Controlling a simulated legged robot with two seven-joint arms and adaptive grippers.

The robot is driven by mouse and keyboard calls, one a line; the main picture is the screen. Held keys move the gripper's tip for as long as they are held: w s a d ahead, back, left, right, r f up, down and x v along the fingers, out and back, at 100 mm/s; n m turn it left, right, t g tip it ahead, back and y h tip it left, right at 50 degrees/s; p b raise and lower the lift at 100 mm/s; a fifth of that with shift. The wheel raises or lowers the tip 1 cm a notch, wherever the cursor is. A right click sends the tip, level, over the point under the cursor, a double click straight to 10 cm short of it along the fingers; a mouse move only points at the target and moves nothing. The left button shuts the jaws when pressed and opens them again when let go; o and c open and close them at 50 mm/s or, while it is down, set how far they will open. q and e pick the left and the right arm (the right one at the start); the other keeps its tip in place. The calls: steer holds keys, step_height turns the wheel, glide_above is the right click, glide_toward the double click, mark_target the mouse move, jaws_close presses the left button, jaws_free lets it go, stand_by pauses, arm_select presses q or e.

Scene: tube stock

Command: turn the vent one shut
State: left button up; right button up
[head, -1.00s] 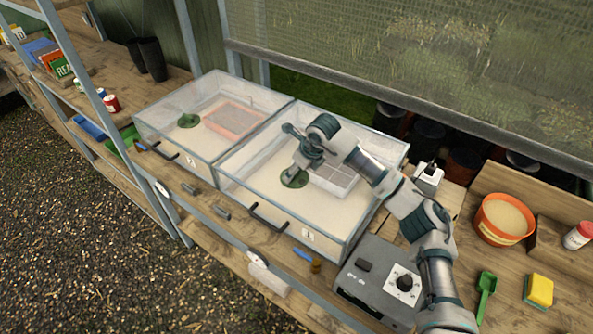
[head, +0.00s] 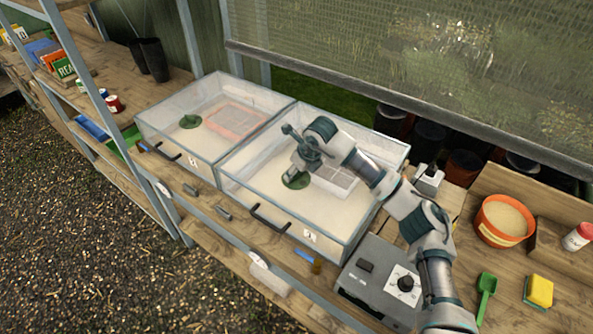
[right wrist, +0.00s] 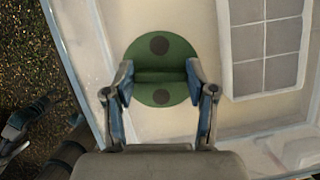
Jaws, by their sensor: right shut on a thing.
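Vent one is a round green disc (head: 297,181) on the clear lid of the right-hand propagator box (head: 262,190), whose front bears a small white label (head: 309,236). It also shows in the right wrist view (right wrist: 180,52), with a raised bar across its middle and two dark round spots, one above and one below the bar. My right gripper (head: 294,172) is over the vent. In the right wrist view its fingers (right wrist: 158,78) are closed on the ends of the bar. My left gripper is not in view.
A second clear box (head: 160,118) with its own green vent (head: 188,121) stands at the left. A grey control box (head: 376,283) with a black knob, an orange pot (head: 503,220), a green scoop (head: 486,290) and a yellow sponge (head: 539,290) lie to the right.

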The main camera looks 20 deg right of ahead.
steer(key=m+h+p, duration=0.1)
steer(key=m, duration=0.1)
steer(key=m+p, duration=0.1)
steer(key=m, duration=0.1)
steer(key=shift+s+f+m+h, duration=0.2)
steer(key=shift+m+h, duration=0.1)
steer(key=shift+h, duration=0.1)
steer(key=shift+a+m+h+p, duration=0.1)
steer(key=shift+m+h+p, duration=0.25)
steer(key=shift+m, duration=0.55)
steer(key=m+h, duration=0.1)
steer(key=m, duration=0.3)
steer(key=shift+a+f+m+h, duration=0.1)
steer(key=shift+m+h, duration=0.2)
steer(key=shift+h, duration=0.05)
steer(key=m+g+h+p, duration=0.1)
steer(key=m, duration=0.2)
steer(key=shift+m, duration=0.3)
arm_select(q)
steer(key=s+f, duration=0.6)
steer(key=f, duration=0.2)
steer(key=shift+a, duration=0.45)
arm_select(e)
steer(key=shift+m+h, duration=0.3)
steer(key=shift+m, duration=0.4)
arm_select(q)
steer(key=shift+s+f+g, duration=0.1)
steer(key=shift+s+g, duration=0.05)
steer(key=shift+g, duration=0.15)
